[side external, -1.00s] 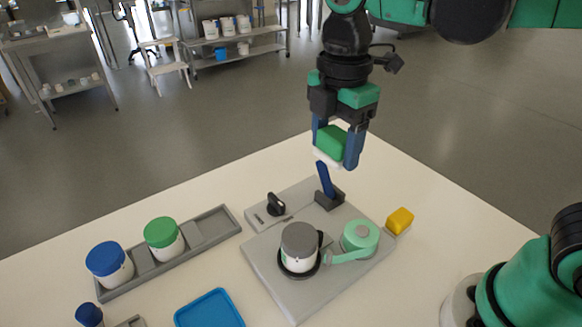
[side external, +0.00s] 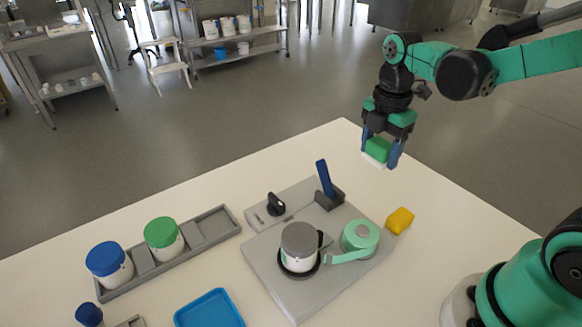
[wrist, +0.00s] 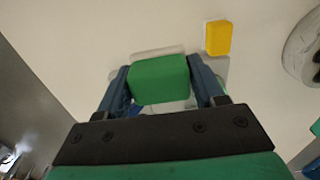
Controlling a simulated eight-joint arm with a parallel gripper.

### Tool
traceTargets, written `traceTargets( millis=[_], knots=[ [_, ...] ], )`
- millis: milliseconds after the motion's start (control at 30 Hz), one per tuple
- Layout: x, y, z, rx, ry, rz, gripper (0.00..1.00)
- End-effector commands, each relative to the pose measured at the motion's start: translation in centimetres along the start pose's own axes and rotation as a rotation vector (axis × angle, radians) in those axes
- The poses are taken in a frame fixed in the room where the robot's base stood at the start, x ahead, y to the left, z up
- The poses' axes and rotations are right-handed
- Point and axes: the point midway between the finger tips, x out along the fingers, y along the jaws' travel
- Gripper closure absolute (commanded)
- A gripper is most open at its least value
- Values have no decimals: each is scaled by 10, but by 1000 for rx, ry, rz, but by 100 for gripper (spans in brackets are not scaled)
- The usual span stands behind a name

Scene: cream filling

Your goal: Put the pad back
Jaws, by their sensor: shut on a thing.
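The pad is a green block with a white underside (side external: 378,149). My gripper (side external: 380,153) is shut on it and holds it in the air above the back right part of the table. In the wrist view the green pad (wrist: 160,79) sits between my two blue fingers. A yellow block (side external: 400,220) lies on the table below and a little right of my gripper; it also shows in the wrist view (wrist: 218,38).
A grey base plate (side external: 292,293) carries a grey-lidded jar (side external: 300,243), a green round piece (side external: 360,237) and a blue lever (side external: 324,178). A grey rack (side external: 206,242) holds blue-lidded and green-lidded jars. A blue tray (side external: 209,309) lies in front. The table's back right is clear.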

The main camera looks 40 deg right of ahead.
Motion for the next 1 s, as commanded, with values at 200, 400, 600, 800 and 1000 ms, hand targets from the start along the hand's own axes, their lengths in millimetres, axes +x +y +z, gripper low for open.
traceTargets(
  millis=[200, 400, 600, 800, 1000],
  knots=[
    [41, 0, -1, 0, 0, 0, 96],
    [57, 0, -1, 0, 0, 0, 96],
    [76, 0, -1, 0, 0, 0, 96],
    [96, -1, -2, 0, 0, 0, 96],
    [97, -1, -2, 0, 0, 0, 96]
  ],
)
